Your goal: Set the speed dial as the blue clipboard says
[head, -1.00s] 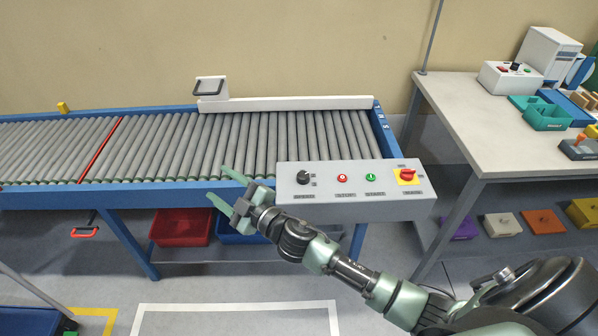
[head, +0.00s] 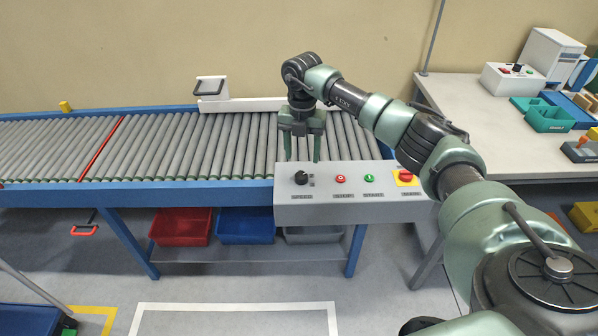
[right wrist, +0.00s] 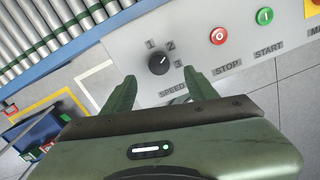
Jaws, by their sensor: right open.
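The black speed dial (head: 301,178) is at the left end of the grey control panel (head: 350,213). In the right wrist view the dial (right wrist: 158,63) has the marks 1, 2 and 3 around it. Its light pointer mark points up and right, near 2 or between 2 and 3; I cannot tell exactly. My right gripper (head: 302,159) is open and points down above the dial. In the right wrist view its fingers (right wrist: 160,78) are spread on either side of the dial, apparently not touching it. I cannot make out a blue clipboard. My left gripper is not in view.
The red stop button (head: 340,179), green start button (head: 369,179) and red main switch (head: 405,176) sit right of the dial. A roller conveyor (head: 150,145) runs behind the panel. A table (head: 470,115) with trays stands at right.

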